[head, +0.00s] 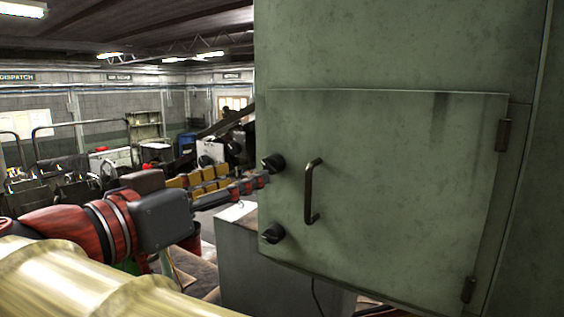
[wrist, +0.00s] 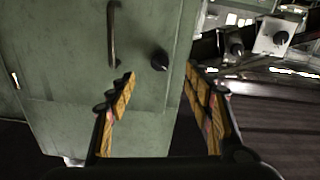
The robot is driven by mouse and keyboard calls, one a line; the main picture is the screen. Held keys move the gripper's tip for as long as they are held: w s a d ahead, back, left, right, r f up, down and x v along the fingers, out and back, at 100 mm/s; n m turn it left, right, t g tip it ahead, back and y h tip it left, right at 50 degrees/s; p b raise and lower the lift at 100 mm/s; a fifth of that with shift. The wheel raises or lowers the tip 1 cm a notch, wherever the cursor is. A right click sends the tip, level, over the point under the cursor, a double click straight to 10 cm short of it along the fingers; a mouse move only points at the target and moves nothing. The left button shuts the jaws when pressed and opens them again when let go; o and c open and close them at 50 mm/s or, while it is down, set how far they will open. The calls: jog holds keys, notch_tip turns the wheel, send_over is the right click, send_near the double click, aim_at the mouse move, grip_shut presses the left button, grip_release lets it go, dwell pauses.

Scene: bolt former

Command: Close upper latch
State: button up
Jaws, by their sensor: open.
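The upper latch (head: 273,162) is a black knob at the left edge of a green cabinet door (head: 400,180). The door looks shut or nearly shut; its latch-side gap is not clear. The upper latch also shows in the wrist view (wrist: 159,60), which is upside down. My gripper (head: 248,176) reaches in from the left, just left of the upper latch. It is open and empty. In the wrist view its padded fingertips (wrist: 160,74) are on either side of the latch's line, with the latch ahead of them. Contact is not visible. The latch's turn angle is hard to read.
A lower latch (head: 272,233) is on the same edge. A dark handle (head: 311,191) stands out from the door, right of the latches. Hinges (head: 503,135) are at the right. A grey cabinet (head: 255,265) stands below. The workshop room opens at the left.

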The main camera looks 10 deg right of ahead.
aim_at(267, 167)
jog(key=x, duration=0.8)
jog(key=shift+w+d+f+m, duration=0.1)
jog(key=shift+w+d+m, duration=0.05)
jog(key=shift+m, duration=0.35)
jog(key=m+b, duration=0.1)
jog(key=b, duration=0.2)
jog(key=shift+f+m, duration=0.3)
jog(key=shift+m, duration=0.1)
jog(key=shift+m+b, duration=0.7)
jog(key=shift+b, duration=0.45)
jog(key=shift+r+m+b, duration=0.1)
jog(key=shift+m+b, duration=0.75)
jog(key=shift+m, duration=0.25)
jog(key=shift+r+m+b, duration=0.25)
jog(key=shift+m+b, duration=0.1)
jog(key=shift+m, duration=0.45)
jog(key=shift+c, duration=0.6)
jog(key=c, duration=1.1)
grip_shut()
